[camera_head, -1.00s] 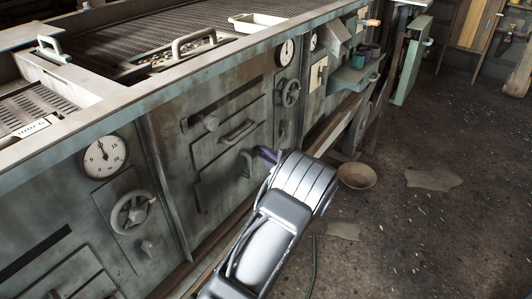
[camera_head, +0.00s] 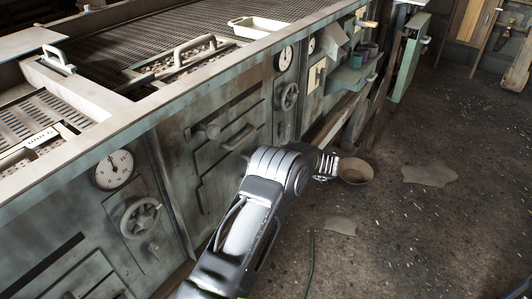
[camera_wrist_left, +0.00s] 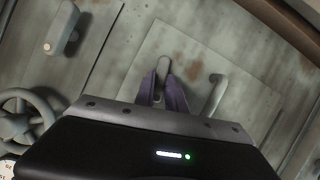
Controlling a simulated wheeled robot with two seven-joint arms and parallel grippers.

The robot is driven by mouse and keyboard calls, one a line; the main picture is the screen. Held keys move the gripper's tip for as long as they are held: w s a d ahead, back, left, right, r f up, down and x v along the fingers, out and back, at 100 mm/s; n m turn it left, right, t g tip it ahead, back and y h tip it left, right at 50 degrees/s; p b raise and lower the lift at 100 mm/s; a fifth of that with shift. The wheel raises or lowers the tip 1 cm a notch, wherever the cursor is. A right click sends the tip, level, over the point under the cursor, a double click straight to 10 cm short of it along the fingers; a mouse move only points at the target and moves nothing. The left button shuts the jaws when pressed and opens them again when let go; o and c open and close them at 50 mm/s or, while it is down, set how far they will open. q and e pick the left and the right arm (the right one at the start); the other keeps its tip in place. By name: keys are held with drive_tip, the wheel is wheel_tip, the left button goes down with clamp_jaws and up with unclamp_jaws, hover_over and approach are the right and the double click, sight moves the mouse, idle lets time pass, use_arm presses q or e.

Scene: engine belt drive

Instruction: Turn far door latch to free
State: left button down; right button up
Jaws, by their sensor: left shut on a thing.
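My left gripper is shut on the latch lever (camera_wrist_left: 162,66) in the left wrist view; its two purple fingers (camera_wrist_left: 162,92) flank the grey lever, which points up in that picture. The lever sits on a raised grey-green door panel (camera_wrist_left: 185,50) with rust marks. A bent bar handle (camera_wrist_left: 215,95) stands just right of the fingers, apart from them. My right gripper is not in view.
A handwheel (camera_wrist_left: 22,118) and a latch-like fitting (camera_wrist_left: 62,30) are left of the panel in the wrist view. In the head view a gauge (camera_head: 112,169) and a handwheel (camera_head: 140,216) are nearer, and a bowl (camera_head: 356,171) lies right of my arm. The floor beyond is open.

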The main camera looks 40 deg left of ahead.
use_arm(q)
drive_tip(key=shift+w+m+g, duration=0.1)
drive_tip(key=shift+m+g, duration=0.6)
drive_tip(key=shift+m, duration=0.1)
drive_tip(key=c, duration=1.4)
unclamp_jaws()
drive_tip(key=shift+d, duration=0.1)
drive_tip(key=v, duration=0.7)
drive_tip(key=shift+d+r, duration=0.2)
drive_tip(key=shift+d, duration=0.1)
drive_tip(key=shift+w, duration=0.1)
